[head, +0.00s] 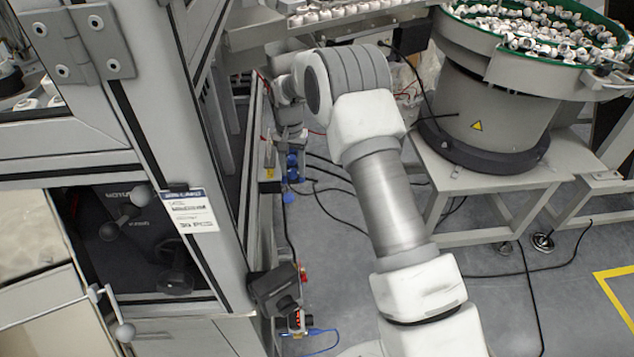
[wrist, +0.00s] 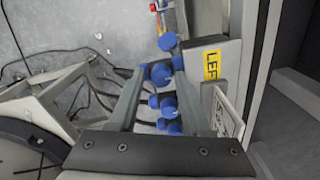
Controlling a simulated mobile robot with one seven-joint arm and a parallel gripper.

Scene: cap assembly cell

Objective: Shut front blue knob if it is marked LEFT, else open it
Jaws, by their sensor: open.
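Several blue knobs show in the wrist view, in a row running away from the camera. One blue knob (wrist: 168,42) is farthest up the picture, and another (wrist: 160,73) is between my fingertips. More sit lower, between the fingers. I cannot tell which one is the front knob. A yellow label (wrist: 211,65) on the grey frame beside them reads "LEF", its end cut off. My gripper (wrist: 160,66) is open, its fingers on either side of the row; contact cannot be told. In the head view, small blue knobs (head: 292,175) show below my wrist, partly hidden.
A grey cabinet frame (head: 190,250) with a white label (head: 190,211) stands close at the left. A bowl feeder (head: 490,110) full of caps stands at the right on a stand (head: 485,175). Black cables lie on the floor. A dark box-shaped device (head: 274,290) juts from the frame.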

